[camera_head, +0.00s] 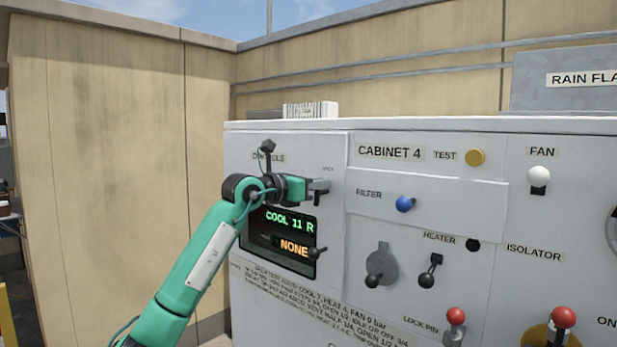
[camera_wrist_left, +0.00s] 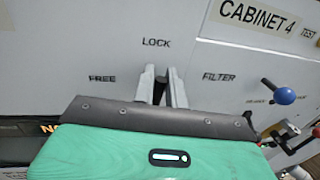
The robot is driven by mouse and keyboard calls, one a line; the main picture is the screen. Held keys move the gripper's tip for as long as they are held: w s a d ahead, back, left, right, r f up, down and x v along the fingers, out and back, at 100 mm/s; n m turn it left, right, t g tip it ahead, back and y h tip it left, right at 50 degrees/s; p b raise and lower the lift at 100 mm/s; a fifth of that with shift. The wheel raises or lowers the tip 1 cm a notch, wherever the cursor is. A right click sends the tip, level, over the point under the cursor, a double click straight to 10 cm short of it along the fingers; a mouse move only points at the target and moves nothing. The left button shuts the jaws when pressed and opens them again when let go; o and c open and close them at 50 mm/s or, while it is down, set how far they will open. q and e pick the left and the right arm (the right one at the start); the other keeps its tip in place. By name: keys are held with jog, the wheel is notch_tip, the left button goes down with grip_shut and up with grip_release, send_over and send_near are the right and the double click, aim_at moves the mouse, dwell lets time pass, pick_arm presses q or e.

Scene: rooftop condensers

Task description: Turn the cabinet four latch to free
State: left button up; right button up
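Cabinet 4 (camera_head: 333,137) is a grey-white cabinet front with a name label. In the left wrist view, a dark latch handle (camera_wrist_left: 160,86) stands below the LOCK label, with FREE to its left and FILTER to its right; it points up toward LOCK. My left gripper (camera_head: 319,188) is at the panel, and its two grey fingers (camera_wrist_left: 161,92) stand close on either side of the handle, which fills the narrow gap. The gripper hides the latch in the head view. My right gripper is not in view.
A display (camera_head: 282,241) reading COOL 11 R and NONE sits below my left wrist. A blue filter knob (camera_head: 404,204), black heater lever (camera_head: 428,272) and red-topped lock pin (camera_head: 455,322) are to the right. A tan wall (camera_head: 110,170) stands at left.

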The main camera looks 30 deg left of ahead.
pick_arm(q)
grip_shut()
jog(key=m, duration=0.2)
jog(key=d+m+g+b, duration=0.1)
jog(key=m, duration=0.1)
jog(key=shift+s+f+m, duration=0.1)
jog(key=shift+f+m, duration=0.05)
jog(key=shift+m, duration=0.15)
jog(key=m, duration=0.1)
jog(key=m+y, duration=0.1)
jog(key=m, duration=0.1)
jog(key=d+f+m, duration=0.1)
jog(key=shift+m+y+b, duration=0.4)
jog(key=m, duration=0.1)
jog(key=m+b, duration=0.1)
jog(key=m, duration=0.1)
jog(key=shift+d+f+m+g+y, duration=0.15)
jog(key=shift+f+m+g+y, duration=0.15)
jog(key=shift+f+y, duration=0.1)
jog(key=shift+s+f+m+y+b, duration=0.1)
jog(key=shift+f+m+y+b, duration=0.15)
jog(key=shift+m, duration=0.35)
jog(key=shift+f+m+y+b, duration=0.1)
jog(key=shift+m+y, duration=0.25)
jog(key=shift+m, duration=0.25)
jog(key=o, duration=0.6)
grip_release()
jog(key=shift+d+r, duration=0.1)
